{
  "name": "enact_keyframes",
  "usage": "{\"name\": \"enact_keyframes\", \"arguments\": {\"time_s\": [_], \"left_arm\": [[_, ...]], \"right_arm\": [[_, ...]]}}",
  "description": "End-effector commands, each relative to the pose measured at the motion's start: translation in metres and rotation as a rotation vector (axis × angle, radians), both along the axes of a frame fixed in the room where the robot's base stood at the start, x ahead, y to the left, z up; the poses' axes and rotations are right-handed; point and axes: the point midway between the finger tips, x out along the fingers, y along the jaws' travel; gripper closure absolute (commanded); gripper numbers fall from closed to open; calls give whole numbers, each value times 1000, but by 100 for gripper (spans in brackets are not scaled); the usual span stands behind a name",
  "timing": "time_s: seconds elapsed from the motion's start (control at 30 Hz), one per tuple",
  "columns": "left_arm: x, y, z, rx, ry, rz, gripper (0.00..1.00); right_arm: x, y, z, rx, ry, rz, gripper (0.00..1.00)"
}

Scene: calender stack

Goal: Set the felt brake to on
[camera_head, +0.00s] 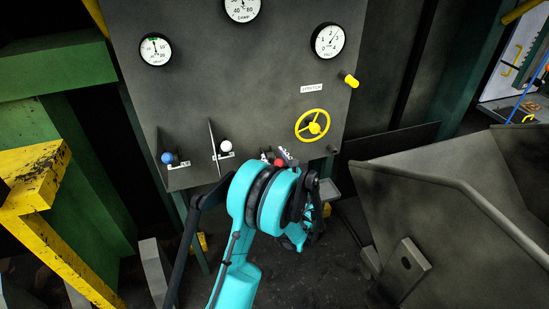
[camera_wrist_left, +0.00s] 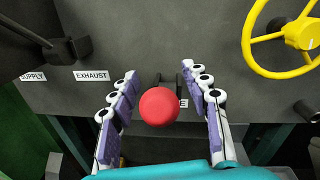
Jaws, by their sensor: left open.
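A red ball knob (camera_head: 278,162) sits low on the grey panel, partly hidden behind my turquoise left wrist in the head view. In the left wrist view the red knob (camera_wrist_left: 159,107) is between the two fingers of my left gripper (camera_wrist_left: 160,74), with gaps on both sides. The gripper is open and touches nothing that I can see. A label behind the knob is mostly covered; only its end, an "E", shows. In the head view my wrist hides most of the fingers. My right gripper is in neither view.
A yellow handwheel (camera_head: 312,125) is just right of the red knob. Levers with a blue knob (camera_head: 167,158) and a white knob (camera_head: 226,146) stand to the left. Gauges are higher up. A grey metal trough (camera_head: 450,200) fills the right.

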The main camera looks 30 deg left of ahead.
Motion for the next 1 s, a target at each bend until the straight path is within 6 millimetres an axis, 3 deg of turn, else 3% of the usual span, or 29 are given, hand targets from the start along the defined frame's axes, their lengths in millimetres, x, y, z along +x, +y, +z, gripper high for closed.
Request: {"name": "enact_keyframes", "arguments": {"time_s": [0.03, 0.17, 0.67, 1.0], "left_arm": [[0, 0, 0, 0, 0, 0, 68], [0, 0, 0, 0, 0, 0, 100], [1, 1, 4, -19, 16, 1, 100], [9, 12, 21, -168, 140, 2, 100]], "right_arm": [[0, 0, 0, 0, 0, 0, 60], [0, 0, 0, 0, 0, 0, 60], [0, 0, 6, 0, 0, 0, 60], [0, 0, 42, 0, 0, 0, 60]]}}
